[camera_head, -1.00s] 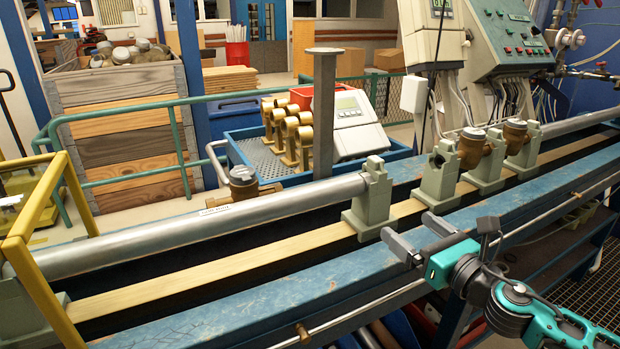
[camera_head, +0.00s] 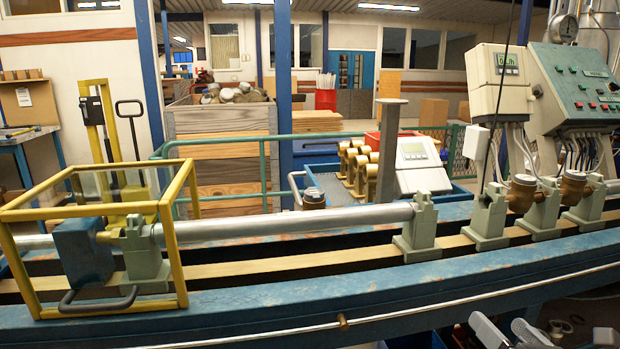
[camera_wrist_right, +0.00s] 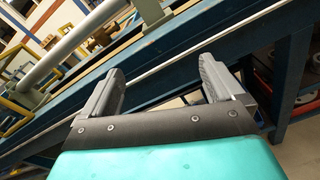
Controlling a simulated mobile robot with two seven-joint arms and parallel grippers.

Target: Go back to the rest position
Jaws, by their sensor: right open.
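My right gripper (camera_head: 506,332) is low at the bottom right edge of the head view, in front of the blue bench (camera_head: 300,300) and below its top. In the right wrist view the right gripper (camera_wrist_right: 165,85) is open, with its two grey fingers apart and nothing between them. The bench's blue side beam runs beyond the fingertips there. My left gripper is in no view.
On the bench stand a long metal pipe (camera_head: 290,222), green clamps (camera_head: 417,232) and brass meters (camera_head: 521,192). A yellow frame (camera_head: 172,250) surrounds a blue block (camera_head: 83,252) at left. A control panel (camera_head: 580,85) stands at right.

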